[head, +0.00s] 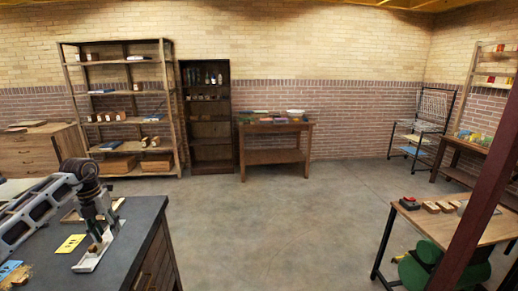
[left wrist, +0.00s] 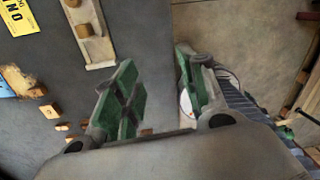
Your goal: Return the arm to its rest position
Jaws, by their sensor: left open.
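My left arm comes in from the left over a dark-topped bench (head: 140,220). My left gripper (head: 103,226) points down close to a hand press with a pale base (head: 86,264) and a wooden knob; in the head view it overlaps the press. In the left wrist view my left gripper (left wrist: 155,68) shows two green-padded fingers spread apart, with nothing between them. The pale base with wooden cylinders (left wrist: 92,32) lies beyond the fingertips there, apart from them. My right gripper is in neither view.
A yellow plate (head: 70,243), a blue plate (head: 9,269) and small wooden blocks (left wrist: 49,111) lie on the bench. Open floor (head: 270,225) lies to its right. A wooden table (head: 470,226) with several small items and a green stool (head: 418,272) stand at right.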

